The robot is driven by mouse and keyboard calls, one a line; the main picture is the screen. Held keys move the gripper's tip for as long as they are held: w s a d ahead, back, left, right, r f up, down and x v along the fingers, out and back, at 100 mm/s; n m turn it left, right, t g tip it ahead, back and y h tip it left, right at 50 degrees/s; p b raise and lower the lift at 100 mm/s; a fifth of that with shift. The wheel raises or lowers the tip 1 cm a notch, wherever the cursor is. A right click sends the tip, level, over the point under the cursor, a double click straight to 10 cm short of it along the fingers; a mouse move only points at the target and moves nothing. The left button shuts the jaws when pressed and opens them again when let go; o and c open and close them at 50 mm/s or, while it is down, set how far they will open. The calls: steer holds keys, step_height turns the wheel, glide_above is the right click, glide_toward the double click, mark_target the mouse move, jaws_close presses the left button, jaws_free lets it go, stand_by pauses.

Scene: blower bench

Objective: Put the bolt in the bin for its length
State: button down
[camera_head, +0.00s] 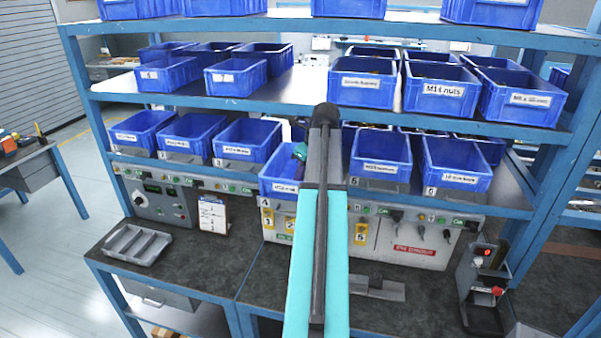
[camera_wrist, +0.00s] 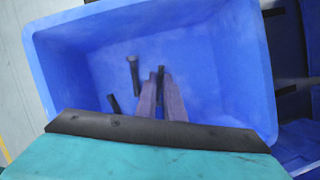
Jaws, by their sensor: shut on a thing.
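In the wrist view my gripper (camera_wrist: 160,84) points down into a blue bin (camera_wrist: 235,62), its fingers shut on a dark bolt (camera_wrist: 160,72). Only the bolt's upper end shows between the fingertips. Two other dark bolts lie in the bin, one near the middle (camera_wrist: 133,76) and one (camera_wrist: 113,103) closer to my wrist. I cannot tell whether the held bolt touches the bin floor. In the head view this looks like the blue bin (camera_head: 279,186) above the number 4 tag.
Blue bins stand left (camera_head: 247,139) and right (camera_head: 381,157) of it in the same row. A shelf (camera_head: 300,92) with more bins, including M14 nuts (camera_head: 438,88), runs above. Below are a grey tray (camera_head: 137,244) and a dark worktop (camera_head: 200,262) with free room.

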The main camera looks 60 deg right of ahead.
steer(key=shift+f, duration=0.2)
steer(key=c, duration=1.9)
jaws_free()
steer(key=shift+o, duration=0.2)
steer(key=shift+r, duration=0.2)
steer(key=b+v, duration=0.5)
steer(key=v, duration=0.7)
steer(key=shift+a+f, duration=0.1)
